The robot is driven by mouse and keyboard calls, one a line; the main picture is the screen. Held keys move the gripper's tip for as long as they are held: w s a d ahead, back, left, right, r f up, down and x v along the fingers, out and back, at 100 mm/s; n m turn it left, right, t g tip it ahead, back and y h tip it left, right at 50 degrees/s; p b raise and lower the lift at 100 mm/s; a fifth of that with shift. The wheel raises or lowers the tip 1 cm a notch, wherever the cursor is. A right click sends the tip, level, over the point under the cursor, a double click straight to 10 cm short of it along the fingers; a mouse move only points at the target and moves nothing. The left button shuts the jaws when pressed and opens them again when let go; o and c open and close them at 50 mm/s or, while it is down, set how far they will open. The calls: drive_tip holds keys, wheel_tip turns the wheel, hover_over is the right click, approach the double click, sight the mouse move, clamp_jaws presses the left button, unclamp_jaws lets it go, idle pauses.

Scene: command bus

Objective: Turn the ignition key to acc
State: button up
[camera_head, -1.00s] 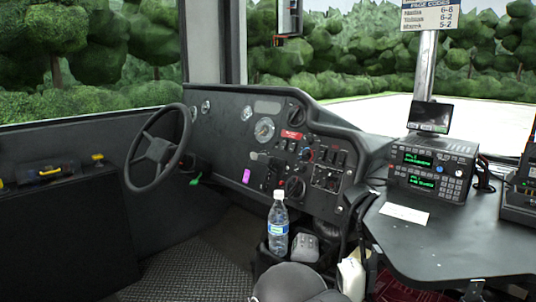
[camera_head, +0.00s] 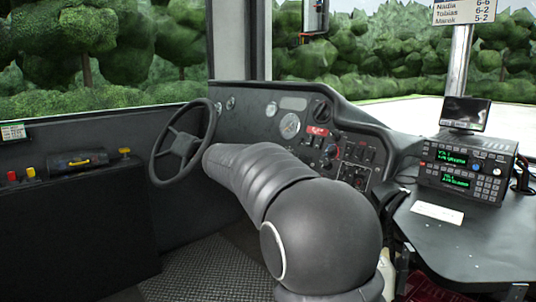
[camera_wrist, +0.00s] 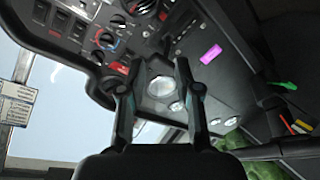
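The black dashboard panel (camera_head: 248,123) carries gauges, switches and knobs, and it also shows rotated in the wrist view (camera_wrist: 232,80). I cannot make out the ignition key for certain. A small green piece (camera_wrist: 286,85) sticks out by the steering column in the wrist view; whether it belongs to the key I cannot tell. My gripper (camera_wrist: 153,72) is open and empty, its two dark fingers apart in front of the panel, with a round gauge (camera_wrist: 161,87) between them. In the head view my arm hides the gripper and the lower panel.
The steering wheel (camera_head: 185,146) stands left of my arm. A pink tag (camera_wrist: 211,54) is on the panel. A side desk with a radio unit (camera_head: 466,168) and small screen (camera_head: 465,114) is at the right.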

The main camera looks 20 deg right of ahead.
drive_tip(key=w+f+t+h, duration=0.1)
drive_tip(key=w+t+h, duration=0.25)
drive_tip(key=w, duration=1.15)
drive_tip(key=shift+m+g, duration=0.4)
drive_tip(key=shift+g, duration=0.05)
drive_tip(key=p+x, duration=0.3)
drive_tip(key=x, duration=1)
drive_tip(key=shift+w+d+r, duration=0.1)
drive_tip(key=shift+w, duration=0.1)
drive_tip(key=shift+c, duration=0.3)
clamp_jaws()
